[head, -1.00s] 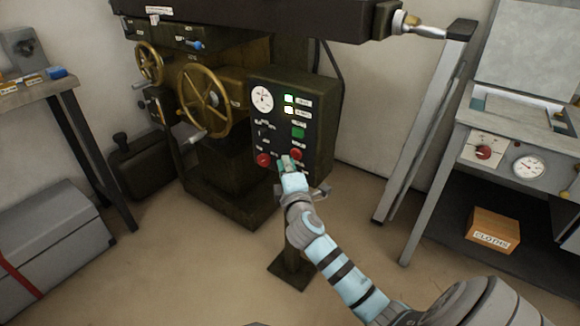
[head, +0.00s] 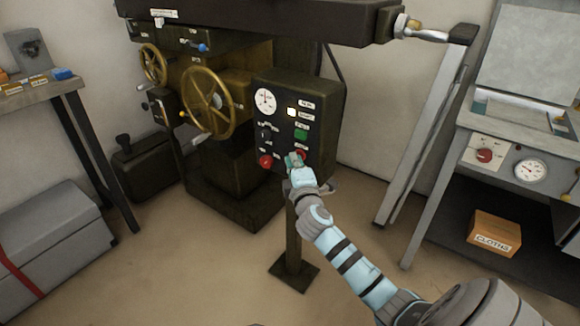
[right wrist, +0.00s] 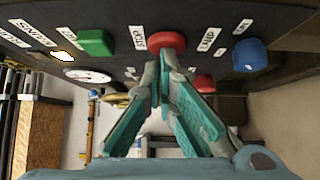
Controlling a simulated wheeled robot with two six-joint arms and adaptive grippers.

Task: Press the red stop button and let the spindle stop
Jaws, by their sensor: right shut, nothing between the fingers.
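The dark control panel (head: 319,128) stands on a post in front of the machine. The red stop button (right wrist: 159,40), beside a STOP label, is at top centre of the right wrist view; in the head view it is mostly hidden behind my right gripper (head: 294,160). My right gripper (right wrist: 164,62) is shut and empty, its fingertips overlapping the button's lower edge; contact looks likely, but I cannot tell how far it is pressed. One whitish lamp (head: 291,112) is lit on the panel. The spindle's motion cannot be told. My left gripper is out of view.
A green button (right wrist: 96,42), a blue knob (right wrist: 248,54) and another red control (head: 265,161) sit close by on the panel. Brass handwheels (head: 208,102) are to the left. A grey bench (head: 462,130) stands at right. Floor in front is clear.

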